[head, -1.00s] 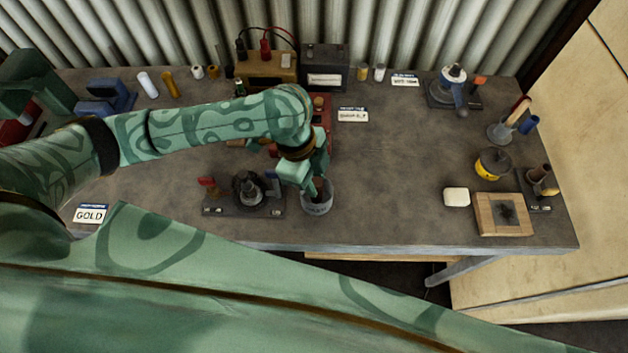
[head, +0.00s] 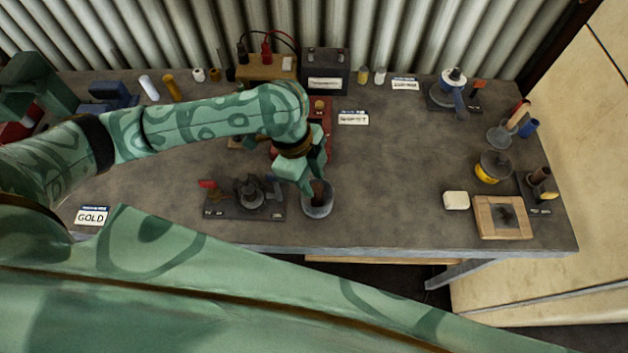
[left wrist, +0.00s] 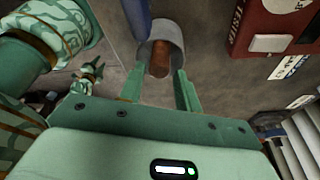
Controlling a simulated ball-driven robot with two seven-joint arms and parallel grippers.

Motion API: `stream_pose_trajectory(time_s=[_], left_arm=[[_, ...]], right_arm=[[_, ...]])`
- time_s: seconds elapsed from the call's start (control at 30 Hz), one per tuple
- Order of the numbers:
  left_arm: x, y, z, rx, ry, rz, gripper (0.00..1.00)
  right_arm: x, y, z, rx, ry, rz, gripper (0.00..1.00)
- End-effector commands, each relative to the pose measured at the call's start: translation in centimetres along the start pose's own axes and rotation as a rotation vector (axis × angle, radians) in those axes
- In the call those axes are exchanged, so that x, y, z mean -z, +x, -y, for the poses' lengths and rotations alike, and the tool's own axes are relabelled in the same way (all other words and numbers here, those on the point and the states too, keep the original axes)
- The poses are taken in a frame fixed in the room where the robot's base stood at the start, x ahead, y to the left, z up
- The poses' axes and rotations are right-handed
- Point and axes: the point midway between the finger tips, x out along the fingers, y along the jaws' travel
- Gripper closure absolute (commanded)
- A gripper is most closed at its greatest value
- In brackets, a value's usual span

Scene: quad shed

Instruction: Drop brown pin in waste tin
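The waste tin (head: 318,208) is a grey open cup near the table's front edge. The brown pin (left wrist: 160,58) is a short brown cylinder inside the tin's mouth in the left wrist view, and brown shows in the tin in the head view too. My left gripper (left wrist: 157,80) is at the tin's rim, fingers apart with nothing between them; the pin lies beyond the fingertips. In the head view the left gripper (head: 310,185) hangs over the tin's left side. A small green claw, apparently my right gripper (left wrist: 88,76), shows at the left wrist view's left, too small to read.
A dark fixture (head: 245,208) with a red handle stands just left of the tin. A red box (head: 322,143) is behind it. The table's middle right is clear.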

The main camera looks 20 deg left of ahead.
Motion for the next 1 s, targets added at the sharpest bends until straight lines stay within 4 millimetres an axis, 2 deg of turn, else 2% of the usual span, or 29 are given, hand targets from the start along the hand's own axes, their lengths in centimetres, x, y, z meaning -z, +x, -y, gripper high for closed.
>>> stream_pose_trajectory(time_s=[0.03,0.2,0.4,0.57,1.0], left_arm=[[0.0,-1.8,0.1,0.006,0.002,0.002,0.67],[0.1,-5.8,0.1,0.005,0.002,0.002,0.67],[0.0,-8.8,0.0,0.002,0.001,0.002,0.67],[0.0,-9.4,0.0,0.001,0.001,0.001,0.67],[0.0,-9.4,0.0,0.000,0.000,0.000,0.67]], right_arm=[[0.1,-0.8,-0.1,-0.001,0.000,-0.002,0.64],[0.4,-2.0,-0.1,-0.002,0.000,-0.005,0.64],[0.5,-2.7,-0.2,-0.003,0.001,-0.007,0.64],[0.6,-2.8,-0.2,-0.003,0.001,-0.007,0.64],[0.5,-2.7,-0.2,-0.003,0.001,-0.007,0.64]])
